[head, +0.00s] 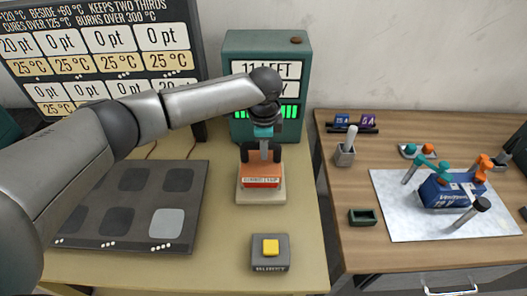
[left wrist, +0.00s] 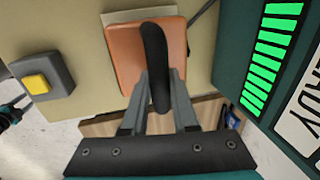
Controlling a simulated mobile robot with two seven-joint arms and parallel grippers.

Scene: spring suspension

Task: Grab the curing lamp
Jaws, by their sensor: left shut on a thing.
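The curing lamp (head: 262,177) is an orange block with a pale label and a dark handle, standing on a light base plate (head: 261,197) on the left table. In the left wrist view its orange top (left wrist: 131,55) and dark handle (left wrist: 156,65) show between my fingers. My left gripper (head: 263,152) comes down from above and is shut on the dark handle. The gripper also shows in the left wrist view (left wrist: 158,100). The lamp appears to sit on its base.
A teal machine (head: 268,125) with a lit green bar stands right behind the lamp. A yellow button box (head: 270,252) is in front. A dark pad mat (head: 133,208) lies left. The right table holds a white mat (head: 400,222) with a blue block (head: 450,190) and tools.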

